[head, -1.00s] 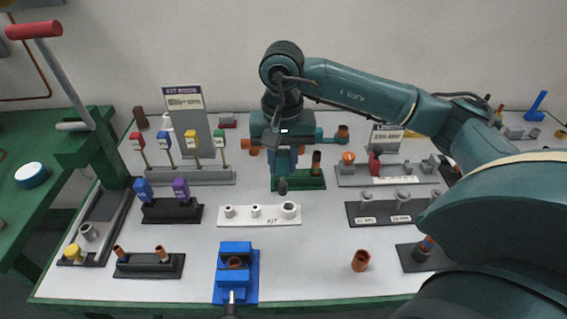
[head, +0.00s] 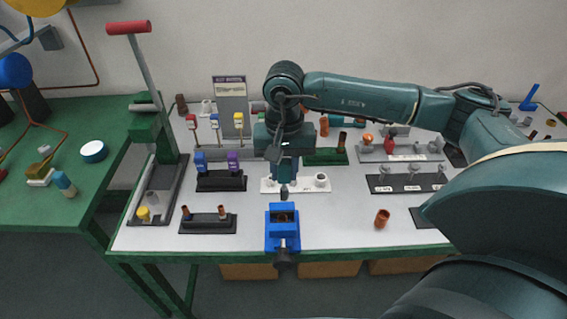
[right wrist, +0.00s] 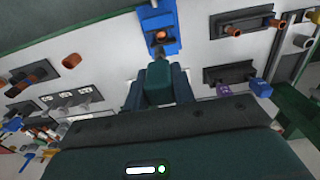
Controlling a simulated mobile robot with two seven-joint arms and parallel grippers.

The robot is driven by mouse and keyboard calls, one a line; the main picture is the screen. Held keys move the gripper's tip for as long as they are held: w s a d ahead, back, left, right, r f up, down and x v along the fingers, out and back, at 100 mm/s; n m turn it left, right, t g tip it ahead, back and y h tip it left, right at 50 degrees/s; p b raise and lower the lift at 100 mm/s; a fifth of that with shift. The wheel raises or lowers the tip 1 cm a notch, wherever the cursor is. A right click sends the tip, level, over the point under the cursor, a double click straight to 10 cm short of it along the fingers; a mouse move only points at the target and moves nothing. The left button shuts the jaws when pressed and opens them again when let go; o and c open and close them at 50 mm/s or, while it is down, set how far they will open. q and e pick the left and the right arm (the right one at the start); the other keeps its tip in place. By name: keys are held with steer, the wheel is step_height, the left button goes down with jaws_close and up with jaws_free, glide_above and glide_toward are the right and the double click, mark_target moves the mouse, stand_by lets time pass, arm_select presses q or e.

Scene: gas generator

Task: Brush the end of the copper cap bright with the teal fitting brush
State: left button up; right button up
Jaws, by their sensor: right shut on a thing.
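A copper piece (head: 283,217), which looks like the cap, sits in the jaws of the blue vise (head: 283,240) at the bench's front edge. Only its upper end shows. In the right wrist view the copper piece (right wrist: 159,36) is in the blue vise (right wrist: 171,20), just beyond the brush tip. My right gripper (head: 285,180) points down just behind the vise, over the white rack. It is shut on the teal brush (right wrist: 158,82), whose dark tip points toward the vise. I cannot tell whether the tip touches the copper. My left gripper is not in view.
A loose copper fitting (head: 381,219) stands right of the vise. A black rack (head: 207,225) with copper pieces is to its left. The white rack (head: 308,186) is behind, partly hidden by my gripper. Bench between vise and loose fitting is clear.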

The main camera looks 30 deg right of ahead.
mark_target(282, 182)
steer(key=shift+s+a, duration=0.15)
steer(key=shift+a, duration=0.2)
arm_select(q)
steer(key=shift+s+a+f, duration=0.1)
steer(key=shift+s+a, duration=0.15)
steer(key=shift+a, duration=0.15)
arm_select(e)
steer(key=shift+f+b, duration=0.2)
steer(key=shift+b, duration=0.3)
step_height(282, 182, down, 4)
steer(key=b, duration=0.3)
steer(key=shift+r, duration=0.2)
steer(key=shift+f+b, duration=0.6)
steer(key=shift+b, duration=0.1)
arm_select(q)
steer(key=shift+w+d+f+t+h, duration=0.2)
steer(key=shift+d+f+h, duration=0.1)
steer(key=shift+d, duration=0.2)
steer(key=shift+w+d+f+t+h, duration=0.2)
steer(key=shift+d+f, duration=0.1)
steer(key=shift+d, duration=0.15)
arm_select(e)
steer(key=shift+f, duration=0.25)
arm_select(q)
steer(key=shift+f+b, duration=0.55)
steer(key=shift+b, duration=0.2)
